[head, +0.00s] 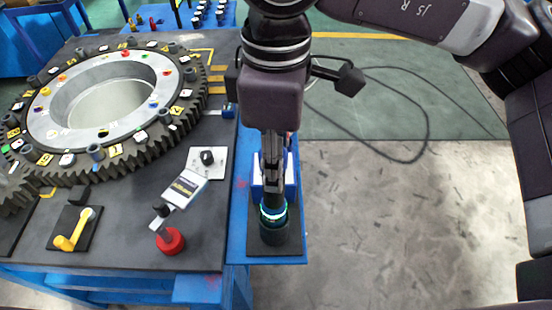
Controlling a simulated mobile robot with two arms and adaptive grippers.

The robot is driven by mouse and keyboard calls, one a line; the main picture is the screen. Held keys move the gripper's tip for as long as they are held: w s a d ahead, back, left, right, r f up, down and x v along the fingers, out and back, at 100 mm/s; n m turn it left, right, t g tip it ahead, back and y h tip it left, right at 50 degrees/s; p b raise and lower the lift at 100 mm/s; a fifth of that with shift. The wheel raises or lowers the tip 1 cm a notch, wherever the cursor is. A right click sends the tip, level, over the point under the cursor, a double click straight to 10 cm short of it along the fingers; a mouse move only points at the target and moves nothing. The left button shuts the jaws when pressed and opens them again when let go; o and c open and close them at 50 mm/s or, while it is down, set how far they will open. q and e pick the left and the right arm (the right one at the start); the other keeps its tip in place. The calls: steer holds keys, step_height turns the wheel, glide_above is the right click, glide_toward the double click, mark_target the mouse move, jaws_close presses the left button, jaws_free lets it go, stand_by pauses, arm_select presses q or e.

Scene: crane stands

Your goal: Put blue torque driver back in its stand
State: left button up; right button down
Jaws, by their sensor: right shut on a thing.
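My right gripper (272,158) points straight down over the narrow blue side shelf. It is shut on a dark, upright tool, the torque driver (272,212), which shows a blue-green ring near its lower end. The driver's lower end is at the mouth of a dark round cup, the stand (274,236), on a black plate. I cannot tell how deep it sits in the cup. The gripper and its fingers hide most of the driver's upper part. My left gripper is not in view.
A blue-and-white object (290,175) stands behind the driver. Open floor lies right.

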steer(key=shift+f+b, duration=0.7)
steer(key=shift+f, duration=0.05)
steer(key=c, duration=1.8)
jaws_free()
steer(key=shift+r, duration=0.1)
steer(key=o, duration=0.4)
steer(key=shift+r+p, duration=1.6)
steer(key=shift+r, duration=0.9)
